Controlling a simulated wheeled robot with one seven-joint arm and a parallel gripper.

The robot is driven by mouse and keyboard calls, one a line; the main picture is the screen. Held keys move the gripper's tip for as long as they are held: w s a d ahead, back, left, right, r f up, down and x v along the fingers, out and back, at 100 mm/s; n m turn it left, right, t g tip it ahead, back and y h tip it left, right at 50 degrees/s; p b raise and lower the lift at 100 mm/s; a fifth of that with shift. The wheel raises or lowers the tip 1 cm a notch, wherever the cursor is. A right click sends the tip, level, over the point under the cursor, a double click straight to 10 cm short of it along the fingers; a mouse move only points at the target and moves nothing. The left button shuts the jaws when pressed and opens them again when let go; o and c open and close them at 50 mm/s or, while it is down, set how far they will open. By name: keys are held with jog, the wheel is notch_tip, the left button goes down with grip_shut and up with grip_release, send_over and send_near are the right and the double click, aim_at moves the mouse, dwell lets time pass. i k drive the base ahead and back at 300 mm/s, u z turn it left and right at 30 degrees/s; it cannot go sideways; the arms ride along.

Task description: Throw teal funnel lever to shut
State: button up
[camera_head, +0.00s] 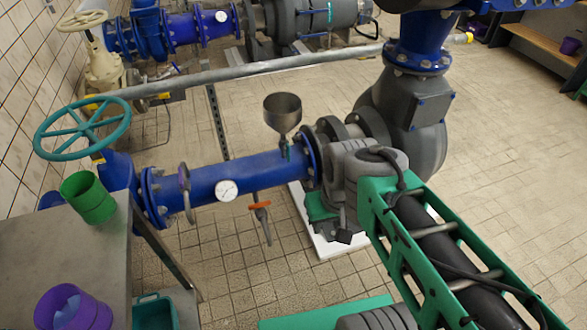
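A grey metal funnel (283,112) stands upright on the blue pipe (235,178), near the pipe's right flange. A small teal lever (285,149) shows on the stem just under the funnel cup. It looks about upright, along the stem, but it is too small to tell its exact angle. My green-framed arm (440,240) comes in from the lower right. Its grey joint end is to the right of the funnel and apart from the lever in the picture. I cannot make out any gripper fingers, so what they hold is hidden.
A teal handwheel (82,128) is at the left. A gauge (226,190) and an orange-handled valve (261,205) are on the pipe. A grey rail (230,72) runs behind the funnel. A bench (60,245) carries green and purple pots. Open tiled floor lies at the right.

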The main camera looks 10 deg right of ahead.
aim_at(287, 149)
jog(key=u, duration=0.3)
jog(key=i, duration=0.7)
jog(key=u, duration=0.75)
jog(key=i, duration=0.4)
jog(key=u, duration=0.25)
